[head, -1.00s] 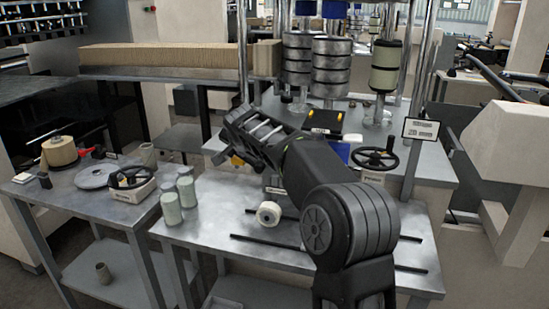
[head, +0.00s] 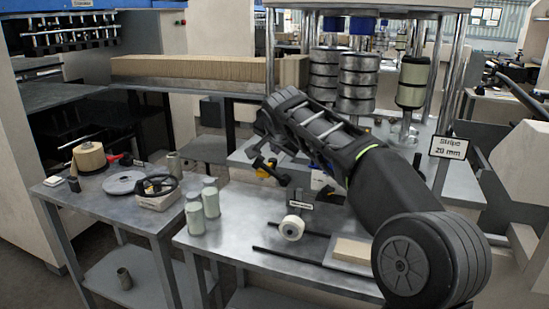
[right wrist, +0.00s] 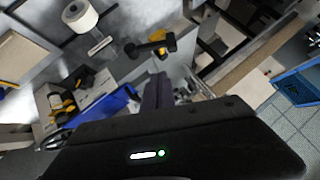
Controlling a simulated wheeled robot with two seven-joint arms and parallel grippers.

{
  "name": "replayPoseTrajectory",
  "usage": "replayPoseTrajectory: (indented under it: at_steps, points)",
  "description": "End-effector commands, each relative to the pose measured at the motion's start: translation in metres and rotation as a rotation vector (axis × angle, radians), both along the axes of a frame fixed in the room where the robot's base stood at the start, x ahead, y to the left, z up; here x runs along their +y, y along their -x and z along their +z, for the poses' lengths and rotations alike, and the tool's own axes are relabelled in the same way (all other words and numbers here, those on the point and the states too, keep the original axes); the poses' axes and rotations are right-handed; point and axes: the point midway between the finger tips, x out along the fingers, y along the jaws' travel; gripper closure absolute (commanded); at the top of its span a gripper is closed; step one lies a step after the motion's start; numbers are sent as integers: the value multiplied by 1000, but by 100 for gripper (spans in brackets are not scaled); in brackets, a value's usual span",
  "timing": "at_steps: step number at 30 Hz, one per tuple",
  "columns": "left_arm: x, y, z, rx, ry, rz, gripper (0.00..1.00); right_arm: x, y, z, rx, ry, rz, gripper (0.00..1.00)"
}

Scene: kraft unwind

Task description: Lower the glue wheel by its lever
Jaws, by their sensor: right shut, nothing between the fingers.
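A white wheel-like roll (head: 291,228) stands on the metal table with a small dark label (head: 300,204) behind it; the roll also shows at upper left in the right wrist view (right wrist: 79,15). A yellow-and-black handle-like part (head: 270,170) juts out behind it, also visible in the right wrist view (right wrist: 156,44). I cannot tell for certain which parts are the glue wheel and its lever. My right gripper (head: 266,122) is shut and empty, above the yellow-and-black part and apart from it. My arm hides the mechanism behind it. My left gripper is out of view.
Dark rods (head: 315,268) and a tan block (head: 353,250) lie at the front. Steel posts and rollers (head: 358,82) rise behind my arm.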

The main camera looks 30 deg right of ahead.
Motion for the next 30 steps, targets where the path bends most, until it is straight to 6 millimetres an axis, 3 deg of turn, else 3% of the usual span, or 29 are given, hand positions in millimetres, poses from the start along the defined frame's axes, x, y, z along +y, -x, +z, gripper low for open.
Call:
replayPoseTrajectory:
  at_steps: [9,27,30]
  points:
    - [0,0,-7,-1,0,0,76,11,20,18,0,-1,-1,100]
    - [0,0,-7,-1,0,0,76,11,20,18,7,13,12,100]
    - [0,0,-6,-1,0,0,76,14,12,25,-6,63,75,100]
